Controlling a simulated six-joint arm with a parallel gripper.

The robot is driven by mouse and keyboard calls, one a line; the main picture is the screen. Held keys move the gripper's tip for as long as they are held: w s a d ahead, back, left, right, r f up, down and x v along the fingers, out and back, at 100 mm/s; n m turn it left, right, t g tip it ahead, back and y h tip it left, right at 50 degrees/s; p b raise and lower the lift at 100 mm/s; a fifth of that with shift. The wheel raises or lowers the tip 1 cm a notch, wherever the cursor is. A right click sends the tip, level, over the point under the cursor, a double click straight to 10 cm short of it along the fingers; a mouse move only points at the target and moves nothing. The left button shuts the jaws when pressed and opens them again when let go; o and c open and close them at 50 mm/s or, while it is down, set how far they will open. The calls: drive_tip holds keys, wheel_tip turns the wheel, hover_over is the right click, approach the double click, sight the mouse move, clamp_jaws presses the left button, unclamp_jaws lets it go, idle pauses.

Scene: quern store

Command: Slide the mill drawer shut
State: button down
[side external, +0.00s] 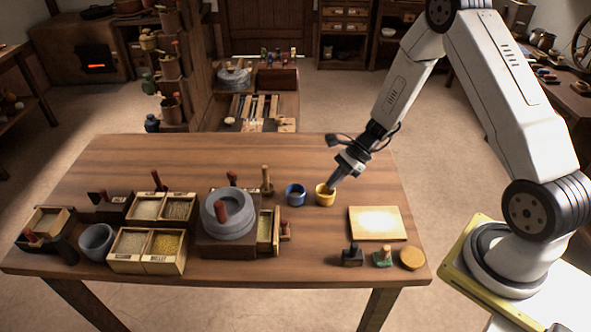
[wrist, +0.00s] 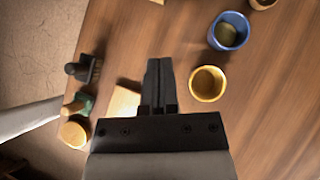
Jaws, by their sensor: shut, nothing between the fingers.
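The stone mill (side external: 229,210) stands on a dark wooden base near the middle of the table. Its drawer (side external: 266,229) sticks out from the right side of the base, with a reddish knob (side external: 285,229) at its outer end. The drawer seems to hold something yellowish. My gripper (side external: 334,183) is shut and empty, pointing down beside the yellow cup, to the right of and behind the drawer. In the wrist view my gripper (wrist: 158,64) shows its fingers together. The mill and drawer do not show in the wrist view.
A blue cup (side external: 296,194) and a yellow cup (side external: 325,194) stand behind the drawer; the yellow cup (wrist: 207,84) is close to my fingers. A pale board (side external: 377,223), stamps and a round yellow lid (side external: 412,258) lie at right. Grain boxes (side external: 147,250) fill the left.

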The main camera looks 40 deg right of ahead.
sight(277, 219)
drive_tip(key=shift+a+f, duration=0.15)
drive_tip(key=x, duration=0.9)
drive_tip(key=shift+a+f, duration=0.1)
drive_tip(key=shift+w+a+f, duration=0.1)
drive_tip(key=shift+w+a, duration=0.1)
drive_tip(key=shift+a, duration=0.3)
drive_tip(key=shift+w+a+f, duration=0.1)
drive_tip(key=shift+w+a, duration=0.05)
drive_tip(key=shift+a, duration=0.35)
drive_tip(key=shift+w+a+f, duration=0.1)
drive_tip(key=shift+w+a, duration=0.1)
drive_tip(key=shift+a, duration=0.3)
drive_tip(key=shift+w+a, duration=0.2)
drive_tip(key=shift+a, duration=0.3)
drive_tip(key=shift+a, duration=0.1)
drive_tip(key=shift+w+a, duration=1.8)
